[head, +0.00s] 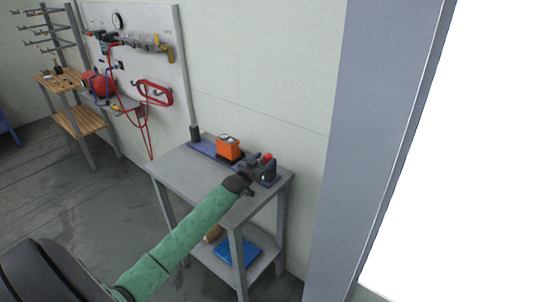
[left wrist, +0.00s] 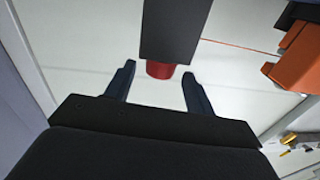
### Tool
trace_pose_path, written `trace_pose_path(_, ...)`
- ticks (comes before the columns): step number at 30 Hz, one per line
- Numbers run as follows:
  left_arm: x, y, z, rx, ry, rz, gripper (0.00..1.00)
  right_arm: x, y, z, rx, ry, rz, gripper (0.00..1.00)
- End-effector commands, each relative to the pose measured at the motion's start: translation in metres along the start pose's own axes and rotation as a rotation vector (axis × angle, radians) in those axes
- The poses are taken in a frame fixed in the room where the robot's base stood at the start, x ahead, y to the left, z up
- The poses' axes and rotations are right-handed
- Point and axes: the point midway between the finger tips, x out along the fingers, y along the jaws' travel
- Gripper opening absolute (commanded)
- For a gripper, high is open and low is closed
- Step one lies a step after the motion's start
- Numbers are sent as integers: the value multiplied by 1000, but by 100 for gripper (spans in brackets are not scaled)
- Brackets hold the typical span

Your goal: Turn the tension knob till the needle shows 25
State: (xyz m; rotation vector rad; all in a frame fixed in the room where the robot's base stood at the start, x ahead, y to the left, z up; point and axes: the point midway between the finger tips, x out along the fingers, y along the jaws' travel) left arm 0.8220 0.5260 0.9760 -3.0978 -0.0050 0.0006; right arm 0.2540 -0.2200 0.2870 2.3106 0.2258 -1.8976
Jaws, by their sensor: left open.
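A red knob-like part (head: 267,156) tops a dark device (head: 268,171) on the right end of the grey table; I take it for the tension knob. In the left wrist view the red part (left wrist: 160,70) shows at the end of a dark grey block (left wrist: 176,28), in line with the gap between my fingers. My left gripper (head: 253,163) is open just beside the dark device, partly covering it. Whether the fingers touch the red part I cannot tell. No needle or scale is readable. My right gripper is not in view.
An orange device (head: 228,147) stands left of the dark one, on a blue strip (head: 203,146); it also shows in the left wrist view (left wrist: 299,55). A blue tray (head: 238,250) lies on the lower shelf. A tool board (head: 150,60) hangs at left. The tabletop's left part is clear.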

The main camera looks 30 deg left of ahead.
Motion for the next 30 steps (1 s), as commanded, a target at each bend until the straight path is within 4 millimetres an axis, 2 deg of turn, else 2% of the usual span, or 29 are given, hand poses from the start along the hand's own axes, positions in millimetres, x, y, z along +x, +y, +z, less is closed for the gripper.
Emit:
trace_pose_path(3,15,0,-3,0,-1,-1,54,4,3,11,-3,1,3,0)
trace_pose_path(9,29,0,-1,1,-1,0,54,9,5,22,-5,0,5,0)
trace_pose_path(20,33,0,0,1,0,0,54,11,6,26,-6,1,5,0)
trace_pose_path(21,33,0,0,1,0,0,52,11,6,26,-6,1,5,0)
trace_pose_path(27,33,0,0,1,0,0,13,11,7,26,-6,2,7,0)
trace_pose_path(30,33,0,0,1,0,1,10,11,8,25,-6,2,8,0)
